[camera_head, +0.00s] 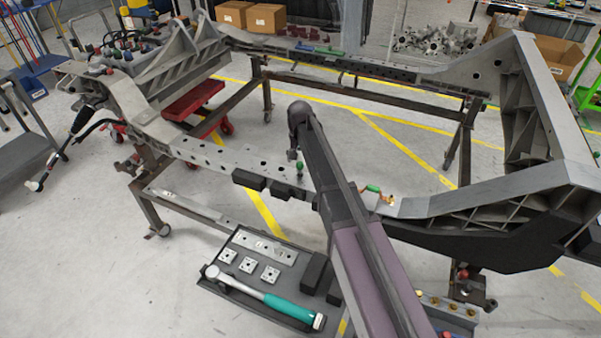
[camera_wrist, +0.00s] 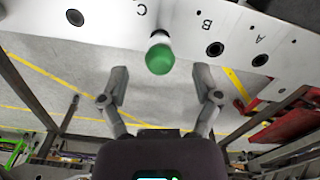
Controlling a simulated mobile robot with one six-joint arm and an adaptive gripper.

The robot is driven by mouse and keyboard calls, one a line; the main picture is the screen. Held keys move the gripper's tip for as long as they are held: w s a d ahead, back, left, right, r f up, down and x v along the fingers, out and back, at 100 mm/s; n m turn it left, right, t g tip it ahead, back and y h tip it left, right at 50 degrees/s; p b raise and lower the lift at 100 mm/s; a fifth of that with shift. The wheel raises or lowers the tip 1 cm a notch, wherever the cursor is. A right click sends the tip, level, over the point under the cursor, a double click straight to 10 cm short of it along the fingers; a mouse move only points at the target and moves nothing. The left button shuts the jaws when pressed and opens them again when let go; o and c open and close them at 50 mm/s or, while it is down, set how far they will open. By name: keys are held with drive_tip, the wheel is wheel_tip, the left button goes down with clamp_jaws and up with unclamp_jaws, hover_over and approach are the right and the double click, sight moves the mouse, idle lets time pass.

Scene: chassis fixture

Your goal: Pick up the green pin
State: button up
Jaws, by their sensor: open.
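The green pin (camera_wrist: 159,59) has a round green head on a pale shank and sits at the grey chassis rail (camera_wrist: 110,22), near the letter C. In the head view the green pin (camera_head: 299,165) stands upright on the near rail. My gripper (camera_wrist: 160,74) is open, with one finger on each side of the pin's head in the wrist view and a clear gap on both sides. In the head view my gripper (camera_head: 293,153) is just above and beside the pin, partly hidden by my own arm.
Holes marked B (camera_wrist: 215,48) and A (camera_wrist: 260,60) lie along the rail. A black tray (camera_head: 225,285) with a teal-handled hammer (camera_head: 285,305) and metal plates (camera_head: 265,246) stands below the rail. Another green item (camera_head: 374,188) lies farther right on the chassis.

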sight(300, 171)
drive_tip(key=shift+f+b, duration=0.9)
drive_tip(key=shift+f, duration=0.3)
drive_tip(key=shift+c, duration=0.2)
clamp_jaws()
